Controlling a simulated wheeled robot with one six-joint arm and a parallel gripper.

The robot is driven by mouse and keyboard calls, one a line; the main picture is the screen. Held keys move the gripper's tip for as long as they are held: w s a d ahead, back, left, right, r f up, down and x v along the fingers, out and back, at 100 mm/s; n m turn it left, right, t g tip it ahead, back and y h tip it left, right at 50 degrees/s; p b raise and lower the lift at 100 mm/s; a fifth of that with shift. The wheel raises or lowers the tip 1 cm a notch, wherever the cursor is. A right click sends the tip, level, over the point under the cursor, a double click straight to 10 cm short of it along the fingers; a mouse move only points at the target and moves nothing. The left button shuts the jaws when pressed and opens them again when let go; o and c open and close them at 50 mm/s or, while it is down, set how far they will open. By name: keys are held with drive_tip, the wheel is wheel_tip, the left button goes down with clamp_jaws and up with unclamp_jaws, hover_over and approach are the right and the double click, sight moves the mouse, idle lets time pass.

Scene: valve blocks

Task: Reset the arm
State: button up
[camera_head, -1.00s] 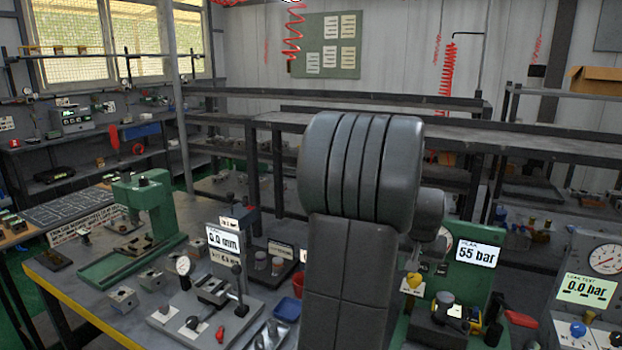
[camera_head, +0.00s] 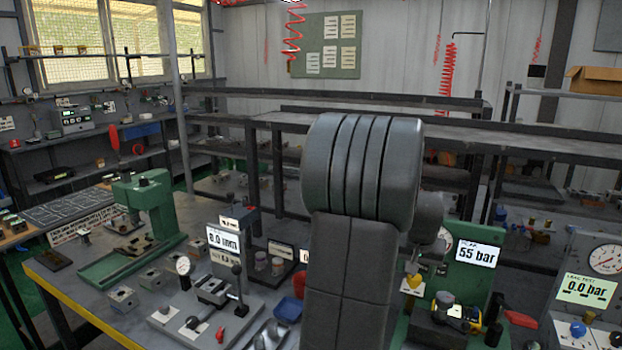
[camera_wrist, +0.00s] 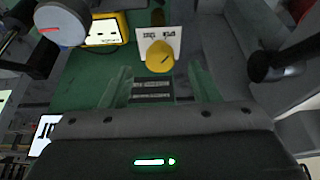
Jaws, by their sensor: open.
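My gripper (camera_wrist: 160,88) shows in the wrist view with its two pale, see-through-looking fingers spread apart and nothing between them. A yellow knob (camera_wrist: 160,56) on a white plate lies just beyond the fingertips. It also shows in the head view (camera_head: 412,284), beside my arm on the green test stand. In the head view my dark arm stands upright in the middle and hides part of the bench. I cannot make out the fingers there.
The green stand (camera_head: 466,225) carries a "55 bar" display (camera_head: 478,253). A round gauge (camera_head: 606,259) is at right. A green press (camera_head: 145,205) and a gauge fixture (camera_head: 205,300) stand on the bench at left.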

sight(417, 276)
drive_tip(key=x, duration=0.3)
drive_tip(key=shift+f, duration=0.3)
drive_tip(key=shift+w+d+r, duration=0.1)
drive_tip(key=shift+r+n+y, duration=0.1)
drive_tip(key=shift+n+y, duration=0.2)
drive_tip(key=shift+n, duration=0.4)
drive_tip(key=shift+d+n+y+p, duration=0.15)
drive_tip(key=shift+n+y+p, duration=0.35)
drive_tip(key=shift+n, duration=0.9)
drive_tip(key=shift+d+n+y+p, duration=0.1)
drive_tip(key=shift+n+y+p, duration=0.35)
drive_tip(key=shift+n, duration=0.95)
drive_tip(key=n+y+p, duration=0.1)
drive_tip(key=n, duration=0.1)
drive_tip(key=n+p, duration=0.1)
drive_tip(key=n, duration=0.1)
drive_tip(key=shift+d+r+y, duration=0.1)
drive_tip(key=shift+d+y, duration=0.1)
drive_tip(key=shift+y, duration=0.15)
drive_tip(key=n+g+p, duration=0.1)
drive_tip(key=n+p, duration=0.1)
drive_tip(key=shift+d+n+y+p, duration=0.1)
drive_tip(key=shift+n+y+p, duration=0.2)
drive_tip(key=shift+n+y, duration=0.1)
drive_tip(key=shift+d+r, duration=0.15)
drive_tip(key=shift+r, duration=0.05)
drive_tip(key=shift+b+v, duration=0.5)
drive_tip(key=shift+v, duration=1.35)
drive_tip(key=shift+f, duration=0.1)
